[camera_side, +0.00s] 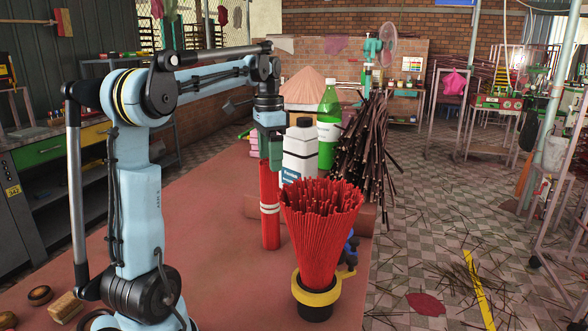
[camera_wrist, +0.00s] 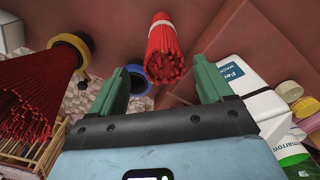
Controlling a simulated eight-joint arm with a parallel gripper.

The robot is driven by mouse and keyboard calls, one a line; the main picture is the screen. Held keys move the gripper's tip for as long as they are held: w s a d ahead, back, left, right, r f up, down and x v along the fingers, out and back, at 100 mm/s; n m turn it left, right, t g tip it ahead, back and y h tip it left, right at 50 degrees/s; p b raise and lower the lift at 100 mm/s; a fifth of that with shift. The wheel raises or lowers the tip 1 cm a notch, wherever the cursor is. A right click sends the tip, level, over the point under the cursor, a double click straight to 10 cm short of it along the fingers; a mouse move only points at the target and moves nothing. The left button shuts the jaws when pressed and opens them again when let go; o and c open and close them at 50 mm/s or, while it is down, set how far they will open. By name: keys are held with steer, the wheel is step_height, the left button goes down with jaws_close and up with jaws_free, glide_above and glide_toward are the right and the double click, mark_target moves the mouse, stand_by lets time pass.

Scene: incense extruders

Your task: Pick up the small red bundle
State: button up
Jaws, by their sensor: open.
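The small red bundle (camera_side: 269,220) stands upright on the red-topped table, with pale bands around its middle. In the wrist view its stick ends (camera_wrist: 165,65) face the camera, and the bundle shows between the two green fingers, a little toward the far side. My gripper (camera_side: 273,158) points down at the bundle's top end; it also shows in the wrist view (camera_wrist: 167,78). The fingers are open, one on each side of the bundle in that view, with gaps visible. I cannot tell how far the fingertips overlap the bundle's top.
A large flared red bundle (camera_side: 320,225) stands in a black and yellow holder (camera_side: 316,297) at the table's front right. A white bottle (camera_side: 300,150), a green bottle (camera_side: 328,125) and dark sticks (camera_side: 370,150) stand close behind my gripper. The table left of the small bundle is clear.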

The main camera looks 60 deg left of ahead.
mark_target(269, 175)
steer(key=shift+s+a+f, duration=0.1)
steer(key=shift+a+f, duration=0.05)
steer(key=shift+f, duration=1.35)
steer(key=shift+s+a+f, duration=0.1)
steer(key=shift+f, duration=1.35)
jaws_close()
